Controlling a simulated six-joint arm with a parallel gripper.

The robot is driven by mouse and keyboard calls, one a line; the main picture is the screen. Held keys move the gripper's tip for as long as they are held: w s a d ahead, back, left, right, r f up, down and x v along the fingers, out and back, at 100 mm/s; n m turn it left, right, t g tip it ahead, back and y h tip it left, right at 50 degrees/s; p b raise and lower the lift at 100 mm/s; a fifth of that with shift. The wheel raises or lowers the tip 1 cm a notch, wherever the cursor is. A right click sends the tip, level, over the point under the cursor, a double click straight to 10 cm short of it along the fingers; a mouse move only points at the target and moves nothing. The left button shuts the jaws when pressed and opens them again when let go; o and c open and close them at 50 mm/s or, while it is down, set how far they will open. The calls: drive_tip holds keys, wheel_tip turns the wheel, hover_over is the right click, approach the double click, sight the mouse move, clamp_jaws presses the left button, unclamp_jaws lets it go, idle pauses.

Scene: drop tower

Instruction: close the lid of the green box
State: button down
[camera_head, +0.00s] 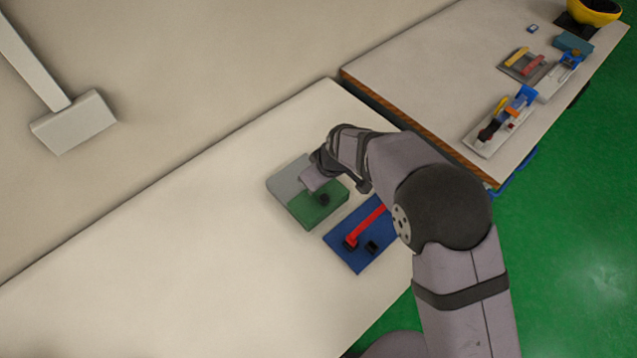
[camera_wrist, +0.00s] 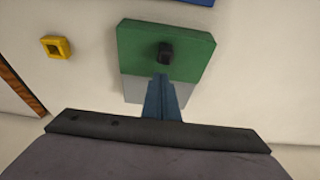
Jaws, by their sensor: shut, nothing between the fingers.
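The green box (camera_head: 318,212) sits on the near table, left of the blue board. Its top shows a green part with a black knob (camera_head: 325,199) and a flat grey part (camera_head: 287,183) beside it. In the wrist view the green part (camera_wrist: 135,45) and its black knob (camera_wrist: 165,52) lie ahead of the fingers, with the grey part (camera_wrist: 133,90) partly hidden behind them. I cannot tell whether the lid is fully closed. My gripper (camera_wrist: 163,78) is shut and empty, over the box; its tips appear close to the knob, contact unclear.
A blue board (camera_head: 350,258) with a red bar (camera_head: 368,226) and a black block (camera_head: 372,247) lies right of the box. A yellow square ring (camera_wrist: 56,47) lies on the table. The second table (camera_head: 420,70) holds several items. The near table's left is clear.

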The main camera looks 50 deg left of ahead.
drive_tip(key=shift+a+r, duration=0.3)
drive_tip(key=shift+a, duration=0.2)
drive_tip(key=shift+a+r, duration=0.25)
drive_tip(key=shift+a, duration=0.2)
drive_tip(key=b+v, duration=0.3)
drive_tip(key=v, duration=0.6)
drive_tip(key=shift+d+r, duration=0.1)
drive_tip(key=w+d+m+t+h, duration=0.1)
drive_tip(key=w+d+m, duration=0.4)
drive_tip(key=d, duration=0.8)
drive_tip(key=w+d+m+h, duration=0.1)
drive_tip(key=w+d+m, duration=0.2)
drive_tip(key=w+d, duration=0.75)
drive_tip(key=s+d+f+m, duration=0.1)
drive_tip(key=s+d+m, duration=0.2)
drive_tip(key=d, duration=0.6)
drive_tip(key=s+d+f+m+h, duration=0.1)
drive_tip(key=s+d+m, duration=0.2)
drive_tip(key=s+d, duration=0.4)
drive_tip(key=s+d+f+m+g, duration=0.1)
drive_tip(key=s+d+m, duration=0.3)
drive_tip(key=d, duration=0.8)
drive_tip(key=shift+s+h, duration=0.4)
